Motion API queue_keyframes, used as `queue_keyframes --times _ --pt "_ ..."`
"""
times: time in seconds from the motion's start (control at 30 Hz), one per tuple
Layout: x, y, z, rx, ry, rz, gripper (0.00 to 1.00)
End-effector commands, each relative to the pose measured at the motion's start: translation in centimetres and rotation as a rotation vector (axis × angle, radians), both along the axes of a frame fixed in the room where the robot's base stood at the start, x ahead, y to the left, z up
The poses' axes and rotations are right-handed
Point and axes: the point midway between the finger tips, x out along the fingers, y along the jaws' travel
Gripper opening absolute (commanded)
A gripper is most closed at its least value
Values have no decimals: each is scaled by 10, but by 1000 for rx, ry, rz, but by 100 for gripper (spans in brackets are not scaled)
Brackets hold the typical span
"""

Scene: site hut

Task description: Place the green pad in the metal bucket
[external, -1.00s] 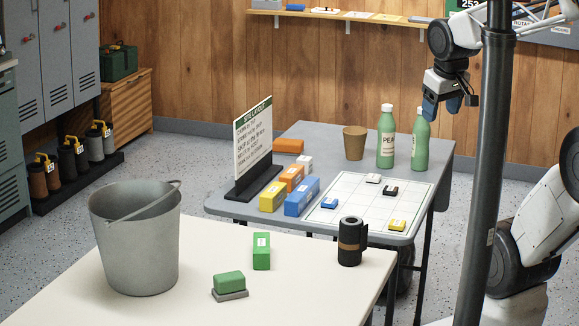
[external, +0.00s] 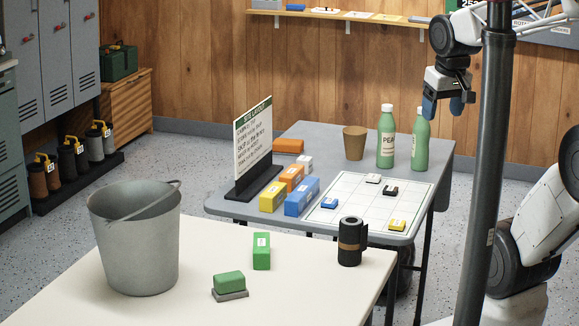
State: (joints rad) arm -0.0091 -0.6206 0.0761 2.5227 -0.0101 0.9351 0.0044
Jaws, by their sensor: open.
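The metal bucket (external: 135,250) stands upright on the left of the cream table, its handle resting across the rim. A green pad (external: 229,281) lies on a grey base right of the bucket, near the front of the table. A green block with a white label (external: 261,252) stands behind it; I cannot tell which of the two green things the task means. My gripper (external: 447,108) is open and empty, high at the upper right, pointing down and far from the bucket. The bottom of the bucket's inside is hidden.
A black cup (external: 350,243) with a brown band stands at the cream table's (external: 310,285) right corner. Behind, a grey table (external: 310,135) holds a sign, coloured blocks, a white grid board, a brown cup and green bottles. A dark pole (external: 487,180) stands before my arm.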

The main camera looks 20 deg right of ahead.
Motion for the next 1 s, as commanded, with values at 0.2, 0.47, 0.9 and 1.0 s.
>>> queue_keyframes --times 0.2,0.47,0.9,1.0 --pt "24 20 -7 -11 19 107 70" --pt "64 64 -25 -29 47 300 70" --pt "116 159 -69 -66 89 636 70" --pt "123 183 -82 -73 98 712 70"
